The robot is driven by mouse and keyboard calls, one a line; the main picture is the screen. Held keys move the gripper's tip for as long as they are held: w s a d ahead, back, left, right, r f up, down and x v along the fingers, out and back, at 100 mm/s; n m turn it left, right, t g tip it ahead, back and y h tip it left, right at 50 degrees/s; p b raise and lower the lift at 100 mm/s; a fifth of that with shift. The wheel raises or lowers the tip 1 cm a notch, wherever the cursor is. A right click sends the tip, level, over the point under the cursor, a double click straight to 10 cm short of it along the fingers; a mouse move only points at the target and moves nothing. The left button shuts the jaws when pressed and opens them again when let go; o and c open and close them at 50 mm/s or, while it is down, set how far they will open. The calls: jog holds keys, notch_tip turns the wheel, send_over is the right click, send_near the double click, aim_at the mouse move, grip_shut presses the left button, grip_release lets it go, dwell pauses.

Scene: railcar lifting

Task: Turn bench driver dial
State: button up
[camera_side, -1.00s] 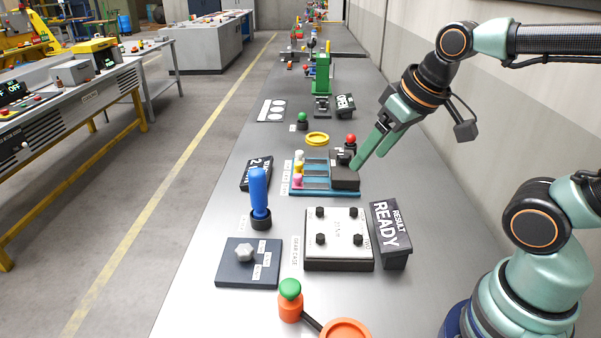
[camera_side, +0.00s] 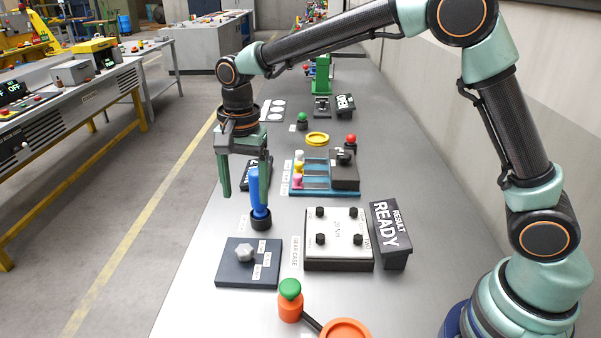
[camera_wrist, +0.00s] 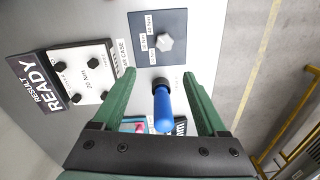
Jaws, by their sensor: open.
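A grey hexagonal knob (camera_side: 244,253) sits on a dark plate (camera_side: 232,276) with small white labels, at the front left of the bench. The knob also shows in the wrist view (camera_wrist: 164,42), beyond the fingertips. A blue-handled driver (camera_side: 257,182) stands upright in a black round base behind the plate. My gripper (camera_side: 245,192) points down with its fingers apart at the bench's left side, near the driver handle. In the wrist view the blue handle (camera_wrist: 162,108) shows between the green fingers. I see no grip on it; whether a finger touches it I cannot tell.
A gear case (camera_side: 338,236) with black bolts and a READY sign (camera_side: 390,230) stand right of the plate. A blue rack (camera_side: 318,190) with coloured pegs is behind. An orange object with a green top (camera_side: 290,295) is in front. A dark sign is partly hidden by my gripper.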

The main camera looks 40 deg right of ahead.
aim_at(244, 249)
jog(key=shift+m, duration=0.5)
jog(key=f, duration=0.4)
jog(key=a+f, duration=0.1)
jog(key=f, duration=0.9)
jog(key=shift+w+a+f, duration=0.15)
jog(key=shift+w+a, duration=0.15)
jog(key=shift+a, duration=0.05)
grip_shut()
